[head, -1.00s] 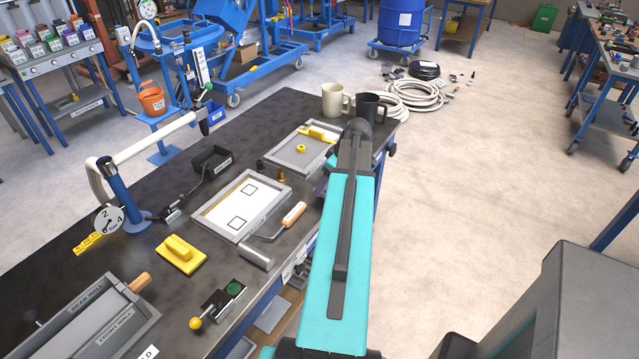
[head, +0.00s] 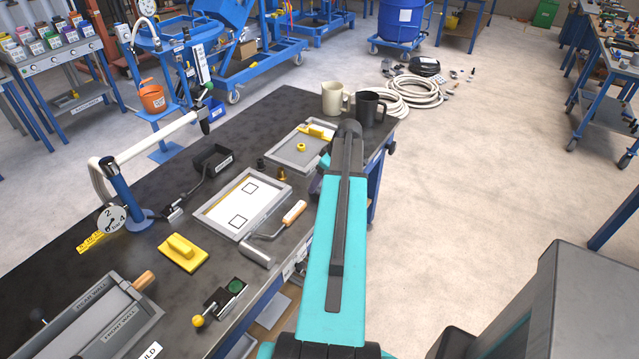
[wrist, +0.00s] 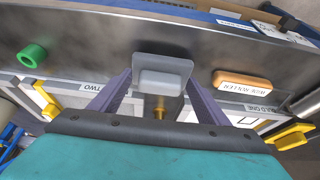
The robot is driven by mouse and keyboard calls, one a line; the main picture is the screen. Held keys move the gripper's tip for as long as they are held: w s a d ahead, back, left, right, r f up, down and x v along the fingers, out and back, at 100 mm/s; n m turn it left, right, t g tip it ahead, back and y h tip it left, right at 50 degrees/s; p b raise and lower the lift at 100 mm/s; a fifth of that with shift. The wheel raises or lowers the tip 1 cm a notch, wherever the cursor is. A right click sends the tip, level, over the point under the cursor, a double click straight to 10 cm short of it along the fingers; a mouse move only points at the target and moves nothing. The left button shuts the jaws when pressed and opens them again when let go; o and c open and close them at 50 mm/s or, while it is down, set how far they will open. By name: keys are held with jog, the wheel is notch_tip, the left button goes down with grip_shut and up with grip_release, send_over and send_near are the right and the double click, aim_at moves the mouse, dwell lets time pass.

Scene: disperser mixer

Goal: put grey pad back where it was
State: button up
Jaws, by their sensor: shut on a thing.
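The grey pad (wrist: 162,72) is a small rectangular plate with a raised block on its face. In the wrist view it sits between the two purple fingers of my gripper (wrist: 160,80), which is shut on it. The pad is over or near the dark bench top; whether it touches the bench I cannot tell. In the head view the pad and most of the gripper are hidden behind my teal arm, at the bench's right edge.
On the bench (head: 110,260) are a tray with a white sheet (head: 240,207), a second tray (head: 296,155) with yellow pieces, a wooden-handled roller (head: 294,212), a yellow float (head: 182,253) and two mugs (head: 369,107). The wrist view shows a green ring (wrist: 33,55) and an orange handle (wrist: 247,84).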

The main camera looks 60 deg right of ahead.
jog(key=shift+f+p, duration=0.3)
jog(key=shift+f, duration=0.65)
jog(key=shift+f, duration=0.1)
jog(key=o, duration=1)
jog(key=shift+r, duration=0.2)
jog(key=b+v, duration=0.3)
jog(key=v, duration=0.8)
jog(key=shift+s+r+b, duration=0.15)
jog(key=shift+r+b, duration=0.2)
jog(key=shift+r, duration=0.05)
